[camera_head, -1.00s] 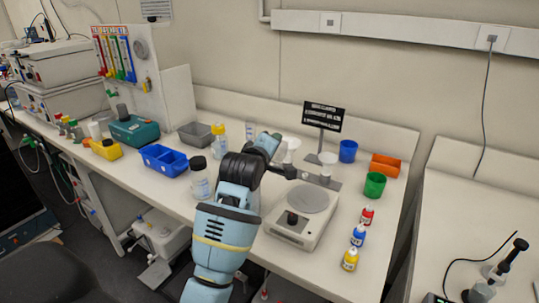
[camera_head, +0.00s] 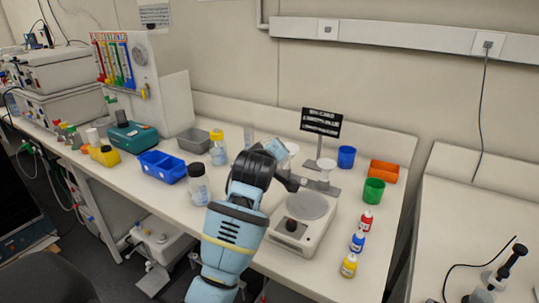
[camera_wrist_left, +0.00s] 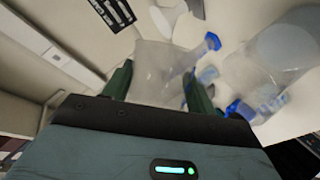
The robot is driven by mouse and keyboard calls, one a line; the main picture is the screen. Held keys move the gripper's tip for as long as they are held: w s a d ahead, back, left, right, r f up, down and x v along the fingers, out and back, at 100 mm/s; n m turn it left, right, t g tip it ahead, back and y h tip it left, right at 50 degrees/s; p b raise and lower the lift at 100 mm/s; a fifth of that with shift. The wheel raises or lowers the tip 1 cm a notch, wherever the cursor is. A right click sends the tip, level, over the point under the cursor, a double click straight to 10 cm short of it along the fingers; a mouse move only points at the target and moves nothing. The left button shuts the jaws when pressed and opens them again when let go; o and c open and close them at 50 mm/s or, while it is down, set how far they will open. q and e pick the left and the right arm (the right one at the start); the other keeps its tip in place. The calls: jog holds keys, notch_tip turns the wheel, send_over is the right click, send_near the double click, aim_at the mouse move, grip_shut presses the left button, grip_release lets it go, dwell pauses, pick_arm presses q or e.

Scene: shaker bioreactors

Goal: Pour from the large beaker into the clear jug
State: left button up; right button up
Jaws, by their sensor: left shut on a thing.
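My left gripper (camera_head: 283,152) is raised over the bench, between the clear bottle and the scale. In the left wrist view, its dark green fingers (camera_wrist_left: 158,82) are shut on the large beaker (camera_wrist_left: 155,65), a translucent whitish vessel. In the head view the beaker (camera_head: 291,149) shows only partly beside the gripper. A large clear vessel with blue patches (camera_wrist_left: 280,55) is to the right of the beaker in the wrist view; I cannot tell whether it is the clear jug. No pouring stream can be made out. My right gripper is not in view.
A white scale (camera_head: 300,225) is right of my arm. Small red, blue and yellow bottles (camera_head: 357,242) stand near the front edge. A black sign (camera_head: 321,122), blue cup (camera_head: 346,157), green cup (camera_head: 373,191) and orange bin (camera_head: 384,172) stand behind. A black-capped bottle (camera_head: 199,187) is left.

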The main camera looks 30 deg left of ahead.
aim_at(278, 168)
pick_arm(q)
jog(key=shift+d+f, duration=0.1)
jog(key=shift+w+d+f+m+g+y, duration=0.25)
jog(key=shift+d+f+m, duration=0.2)
jog(key=shift+f, duration=0.35)
jog(key=shift+w+d+f+m+g+y, duration=0.15)
jog(key=shift+w+d+f+m+y, duration=0.2)
jog(key=shift+f, duration=0.4)
jog(key=shift+s, duration=0.1)
jog(key=shift+d, duration=0.1)
notch_tip(278, 168, down, 3)
jog(key=m+y, duration=0.1)
jog(key=m, duration=0.1)
jog(key=m+g+y, duration=0.1)
jog(key=m, duration=0.1)
jog(key=shift+r+y, duration=0.2)
jog(key=shift+y, duration=0.1)
